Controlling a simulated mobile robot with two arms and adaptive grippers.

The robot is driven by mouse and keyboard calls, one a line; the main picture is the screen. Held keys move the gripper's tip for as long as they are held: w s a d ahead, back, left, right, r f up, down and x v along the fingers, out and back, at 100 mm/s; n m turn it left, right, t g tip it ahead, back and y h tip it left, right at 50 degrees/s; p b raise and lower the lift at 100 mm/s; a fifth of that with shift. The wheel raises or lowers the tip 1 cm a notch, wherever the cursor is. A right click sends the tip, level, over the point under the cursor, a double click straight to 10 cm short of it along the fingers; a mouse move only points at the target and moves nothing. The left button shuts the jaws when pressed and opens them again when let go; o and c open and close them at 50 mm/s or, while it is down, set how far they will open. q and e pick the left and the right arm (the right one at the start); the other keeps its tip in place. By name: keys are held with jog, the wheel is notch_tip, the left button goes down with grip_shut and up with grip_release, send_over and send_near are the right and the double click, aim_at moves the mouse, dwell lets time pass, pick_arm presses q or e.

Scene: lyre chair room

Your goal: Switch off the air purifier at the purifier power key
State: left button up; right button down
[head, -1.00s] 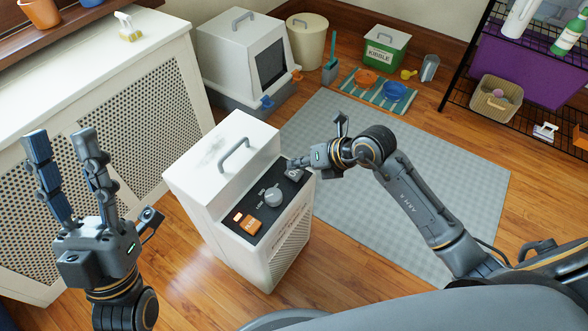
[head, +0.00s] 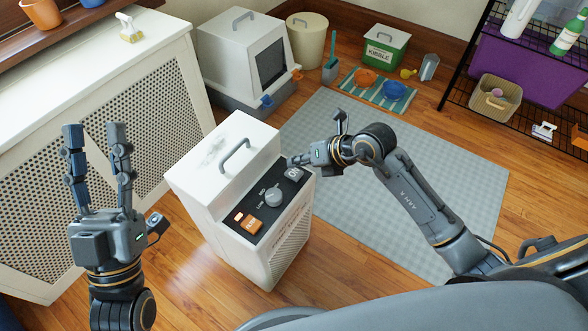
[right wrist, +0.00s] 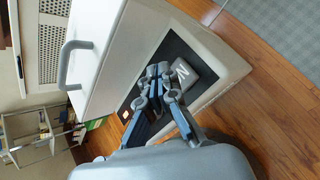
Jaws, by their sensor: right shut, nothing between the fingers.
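The white air purifier (head: 215,165) stands on the wood floor with a black panel on top. The grey power key (head: 294,174), with a white marking, is at the panel's right end. In the right wrist view the shut fingertips (right wrist: 158,70) are beside the key (right wrist: 185,73). My left gripper (head: 94,128) is open and empty, fingers up, left of the purifier.
The panel also has a grey knob (head: 273,197) and an orange button (head: 249,226). The purifier's handle (head: 234,154) rises beside the panel. A white radiator cover (head: 130,110) is at the left. A grey mat (head: 400,165) lies on the right. Bowls and bins are behind.

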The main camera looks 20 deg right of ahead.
aim_at(297, 173)
jog(key=shift+r+p, duration=0.5)
jog(key=shift+r, duration=0.1)
jog(key=shift+r+p, duration=1.35)
jog(key=shift+p, duration=0.05)
jog(key=shift+r, duration=0.15)
pick_arm(q)
jog(key=w+f+g+y, duration=0.2)
jog(key=f+g, duration=0.3)
jog(key=f, duration=0.3)
jog(key=w+a+f+g+y, duration=0.1)
jog(key=w+f+g, duration=0.1)
jog(key=f+g, duration=0.3)
notch_tip(297, 173, down, 3)
jog(key=shift+w+g+y, duration=0.3)
jog(key=shift+g+y, duration=0.1)
